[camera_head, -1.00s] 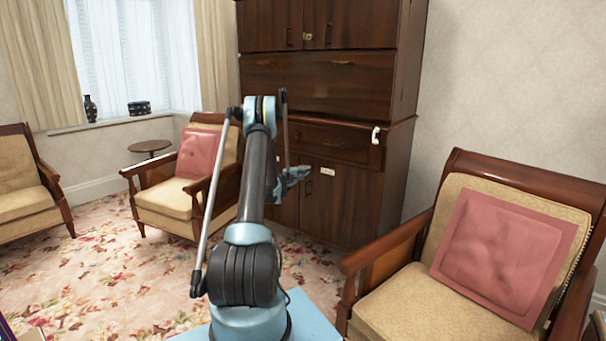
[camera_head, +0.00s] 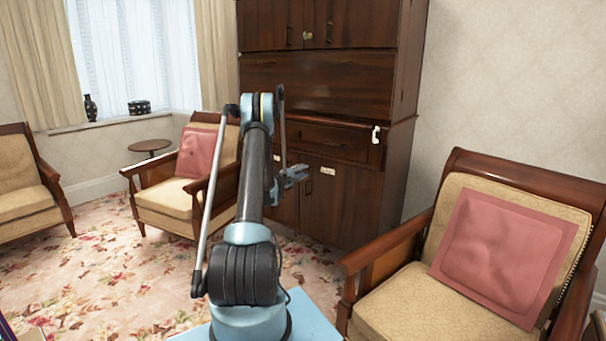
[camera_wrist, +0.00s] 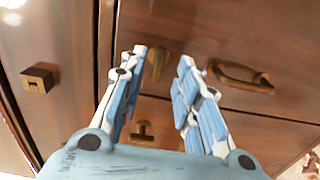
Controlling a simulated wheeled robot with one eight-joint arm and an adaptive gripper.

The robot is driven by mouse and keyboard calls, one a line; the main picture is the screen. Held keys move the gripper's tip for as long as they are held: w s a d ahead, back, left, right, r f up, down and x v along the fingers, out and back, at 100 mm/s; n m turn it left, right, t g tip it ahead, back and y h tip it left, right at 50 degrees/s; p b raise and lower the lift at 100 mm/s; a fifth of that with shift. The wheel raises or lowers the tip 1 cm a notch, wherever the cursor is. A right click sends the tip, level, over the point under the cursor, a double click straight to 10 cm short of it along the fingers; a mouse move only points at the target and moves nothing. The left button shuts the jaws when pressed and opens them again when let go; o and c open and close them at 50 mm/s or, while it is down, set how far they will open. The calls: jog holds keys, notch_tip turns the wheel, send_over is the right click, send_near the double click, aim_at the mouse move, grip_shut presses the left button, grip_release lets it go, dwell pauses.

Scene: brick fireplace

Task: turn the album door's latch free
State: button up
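The dark wood cabinet's lower right door (camera_head: 341,205) bears a small pale label (camera_head: 327,171), too small to read. In the wrist view a small upright brass piece (camera_wrist: 156,64), which looks like a turn latch, shows between my fingertips. A T-shaped brass piece (camera_wrist: 143,132) shows lower, between the finger bases. I cannot tell for certain which is the album door's latch. My gripper (camera_wrist: 163,60) is open, its fingers on either side of the upright piece; contact is not visible. In the head view my gripper (camera_head: 295,174) is in front of the lower doors, left of the label.
A brass loop handle (camera_wrist: 242,76) is right of my fingers and a square brass fitting (camera_wrist: 38,78) is left. A white object (camera_head: 376,134) hangs at the cabinet's right edge. An armchair (camera_head: 405,310) stands at right, another (camera_head: 165,205) at left. Carpet (camera_head: 110,270) lies open at left.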

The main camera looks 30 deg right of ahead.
jog(key=v, duration=0.9)
jog(key=shift+a, duration=0.15)
